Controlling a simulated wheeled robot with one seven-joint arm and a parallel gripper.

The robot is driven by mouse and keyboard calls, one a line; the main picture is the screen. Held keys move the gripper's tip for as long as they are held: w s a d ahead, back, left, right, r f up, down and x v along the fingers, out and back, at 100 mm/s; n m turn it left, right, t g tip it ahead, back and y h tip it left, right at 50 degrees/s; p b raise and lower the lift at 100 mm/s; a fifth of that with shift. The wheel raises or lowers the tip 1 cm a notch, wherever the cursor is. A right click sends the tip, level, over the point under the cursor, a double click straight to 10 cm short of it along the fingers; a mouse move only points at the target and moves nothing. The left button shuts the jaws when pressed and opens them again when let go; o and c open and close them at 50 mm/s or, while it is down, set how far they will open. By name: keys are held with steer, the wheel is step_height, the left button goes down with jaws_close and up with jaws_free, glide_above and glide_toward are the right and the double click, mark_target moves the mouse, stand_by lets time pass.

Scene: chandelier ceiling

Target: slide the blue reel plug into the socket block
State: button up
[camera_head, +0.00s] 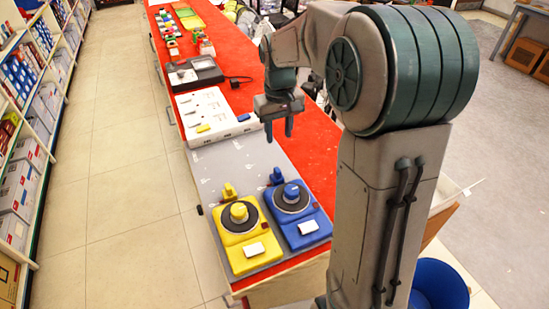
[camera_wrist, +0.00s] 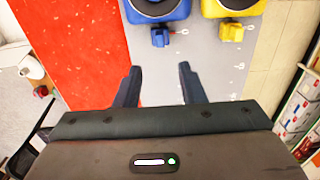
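The blue reel plug (camera_head: 277,176) stands on the grey mat just behind the blue reel (camera_head: 318,214); it also shows in the wrist view (camera_wrist: 160,38), beyond and between my fingertips. The socket block (camera_head: 203,104) is a white block farther back on the table, with a yellow patch and a blue patch on its near side. My gripper (camera_head: 278,136) hangs above the table, right of the block's near end and behind the blue plug. In the wrist view my gripper (camera_wrist: 160,69) has its fingers apart with nothing between them.
A yellow reel (camera_head: 234,259) with its yellow plug (camera_head: 229,191) sits left of the blue one. A dark meter box (camera_head: 195,73) and small coloured parts stand farther back on the red table. Shelves line the left; the grey mat (camera_head: 222,167) is clear between plugs and block.

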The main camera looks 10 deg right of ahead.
mark_target(278, 169)
steer(key=f, duration=0.9)
steer(key=w+f, duration=0.1)
steer(key=f, duration=0.4)
steer(key=shift+f+p, duration=0.1)
steer(key=shift+p, duration=0.25)
jaws_close()
